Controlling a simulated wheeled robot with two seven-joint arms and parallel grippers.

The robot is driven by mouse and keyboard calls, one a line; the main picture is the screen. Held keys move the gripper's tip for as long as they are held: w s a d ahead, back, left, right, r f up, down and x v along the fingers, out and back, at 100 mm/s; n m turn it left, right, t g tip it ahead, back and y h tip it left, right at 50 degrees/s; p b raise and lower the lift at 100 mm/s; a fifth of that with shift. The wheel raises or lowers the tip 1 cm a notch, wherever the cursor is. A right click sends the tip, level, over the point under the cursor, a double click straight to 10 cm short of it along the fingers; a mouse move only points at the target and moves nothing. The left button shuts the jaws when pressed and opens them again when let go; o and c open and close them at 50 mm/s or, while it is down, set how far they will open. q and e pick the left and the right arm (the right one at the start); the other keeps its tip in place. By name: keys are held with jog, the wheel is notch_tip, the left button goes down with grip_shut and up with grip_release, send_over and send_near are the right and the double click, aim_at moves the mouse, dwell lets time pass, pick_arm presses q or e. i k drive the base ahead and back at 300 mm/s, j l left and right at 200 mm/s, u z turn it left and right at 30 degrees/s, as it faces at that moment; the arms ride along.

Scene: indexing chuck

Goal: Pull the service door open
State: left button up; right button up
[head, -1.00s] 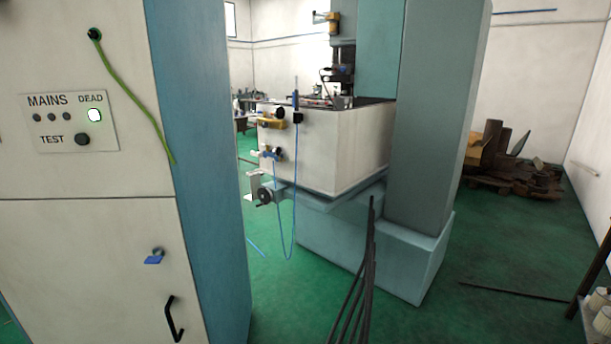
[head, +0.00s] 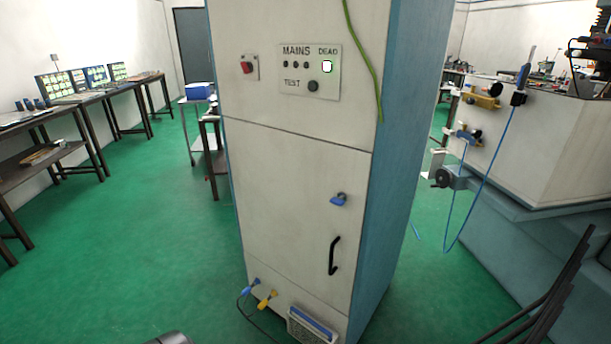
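The tall white cabinet stands in the middle of the head view with blue sides. Its lower front panel, the service door (head: 285,215), looks closed flush. A black bar handle (head: 334,256) sits on the door's right side. A blue padlock-like piece (head: 339,199) sits above the handle. Above the door is a MAINS panel (head: 310,70) with a lit white DEAD lamp (head: 327,67) and a TEST button (head: 313,86). Neither of my grippers can be seen.
A grey vented box (head: 312,326) and blue and yellow connectors (head: 258,294) are at the cabinet's foot. A machine (head: 540,140) stands at right, with dark rods (head: 555,300) in front. Benches (head: 80,115) line the left wall. Green floor (head: 130,270) is clear at front left.

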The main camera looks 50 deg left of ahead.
aim_at(284, 182)
jog(key=u, duration=1.7)
